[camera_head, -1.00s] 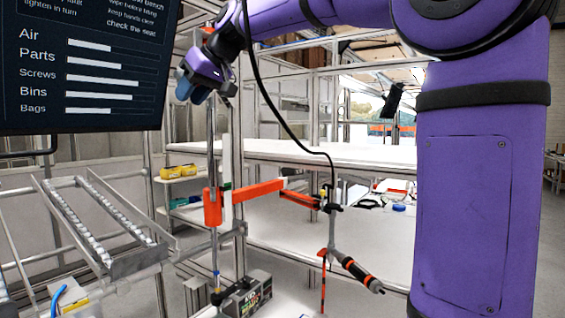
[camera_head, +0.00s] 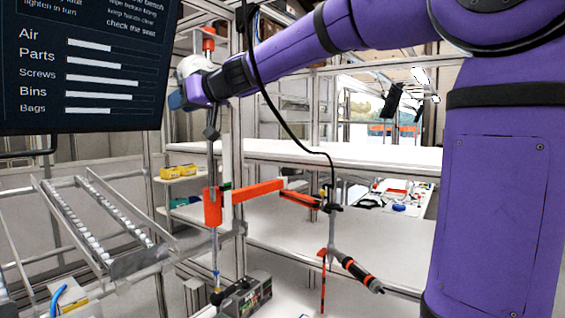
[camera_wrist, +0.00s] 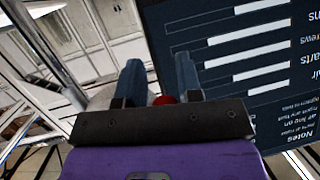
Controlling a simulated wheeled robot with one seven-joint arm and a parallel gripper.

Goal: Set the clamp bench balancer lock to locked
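The clamp bench balancer appears in the head view as an orange block (camera_head: 212,207) on an upright pole, with an orange arm (camera_head: 258,190) reaching right. A grey tool with black and orange bands (camera_head: 358,270) hangs from its end. I cannot make out the lock or its setting. My gripper (camera_head: 178,98) is up by the top of the pole, above the orange block. In the wrist view its two dark blue fingers (camera_wrist: 158,75) stand apart. A small red round part (camera_wrist: 165,99) shows between them near the palm, partly hidden; I cannot tell what it belongs to.
A dark screen (camera_head: 80,65) stands close at the left and fills the right of the wrist view (camera_wrist: 235,50). A sloped roller rack (camera_head: 100,225) is below it. White shelves (camera_head: 350,155) lie behind the balancer. A black hose hangs across the middle.

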